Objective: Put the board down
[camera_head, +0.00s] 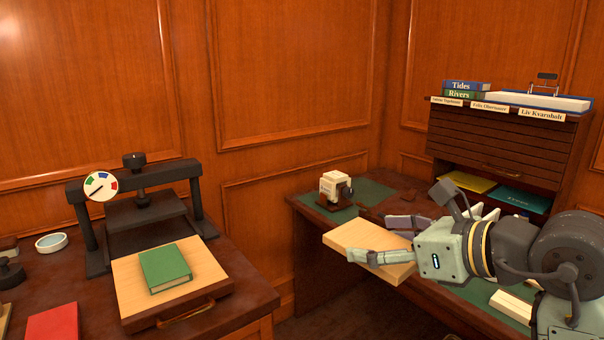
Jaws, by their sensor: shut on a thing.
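A pale wooden board (350,238) is held in my gripper (385,240), right of centre. My gripper is shut on the board's right side, with one finger along its near edge and the other parts behind. The board is level or nearly so. It appears above the front edge of the dark desk (292,200); I cannot tell whether it touches the desk. A second pale board (212,272) lies at the left in front of a black press (150,210), with a green book (165,267) on it.
A small white and dark device (336,188) stands on a green desk mat (372,190) behind the held board. A drawer cabinet (495,145) with books and name cards stands at the right. A red book (52,322) and a round lens (51,242) lie at the left.

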